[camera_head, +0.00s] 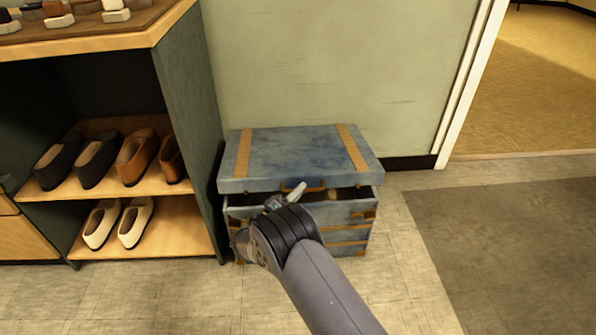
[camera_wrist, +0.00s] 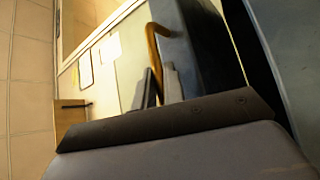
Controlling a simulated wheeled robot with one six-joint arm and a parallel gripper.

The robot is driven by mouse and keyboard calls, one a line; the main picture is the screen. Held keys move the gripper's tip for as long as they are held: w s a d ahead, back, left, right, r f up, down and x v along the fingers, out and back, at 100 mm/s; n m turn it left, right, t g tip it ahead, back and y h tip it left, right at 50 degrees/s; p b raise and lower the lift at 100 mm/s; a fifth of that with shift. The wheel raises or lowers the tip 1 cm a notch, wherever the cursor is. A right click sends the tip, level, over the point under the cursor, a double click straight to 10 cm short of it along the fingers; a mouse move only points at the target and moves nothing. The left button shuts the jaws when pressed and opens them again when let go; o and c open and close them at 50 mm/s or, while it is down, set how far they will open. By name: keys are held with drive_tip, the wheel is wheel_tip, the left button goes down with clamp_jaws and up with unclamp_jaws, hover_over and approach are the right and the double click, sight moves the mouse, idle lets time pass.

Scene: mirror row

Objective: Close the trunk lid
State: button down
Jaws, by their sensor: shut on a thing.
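The trunk is blue with tan straps, and its lid (camera_head: 295,155) is slightly raised. A dark gap shows between the lid's front edge and the trunk body (camera_head: 338,212). My gripper (camera_head: 286,196) is at the middle of the lid's front edge, shut on the brown lid handle (camera_head: 316,188). In the wrist view the fingers (camera_wrist: 160,88) meet the curved handle (camera_wrist: 152,42) beside the blue lid edge (camera_wrist: 206,45). The dark gap and part of the trunk body (camera_wrist: 284,50) show at the right. My arm hides the trunk's front left part.
A shoe shelf (camera_head: 190,110) stands close at the trunk's left, with several shoes on it. A green wall (camera_head: 320,60) is behind the trunk. A doorway opens at the right, and a dark mat (camera_head: 520,250) lies on the floor. Tiled floor in front is clear.

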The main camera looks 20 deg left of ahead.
wheel_tip(320, 180, down, 8)
drive_tip(key=m+t+h, duration=0.1)
drive_tip(key=m, duration=0.1)
drive_tip(key=shift+s+d+f+m+h, duration=0.25)
drive_tip(key=shift+s+d+m+h, duration=0.05)
drive_tip(key=shift+s, duration=0.05)
drive_tip(key=shift+f, duration=0.15)
drive_tip(key=c, duration=1.6)
unclamp_jaws()
drive_tip(key=shift+f, duration=0.1)
drive_tip(key=shift+o, duration=0.6)
drive_tip(key=p+v, duration=0.1)
drive_tip(key=v, duration=0.9)
drive_tip(key=shift+s+a+p, duration=0.25)
drive_tip(key=shift+s+p, duration=0.05)
drive_tip(key=shift+s, duration=0.05)
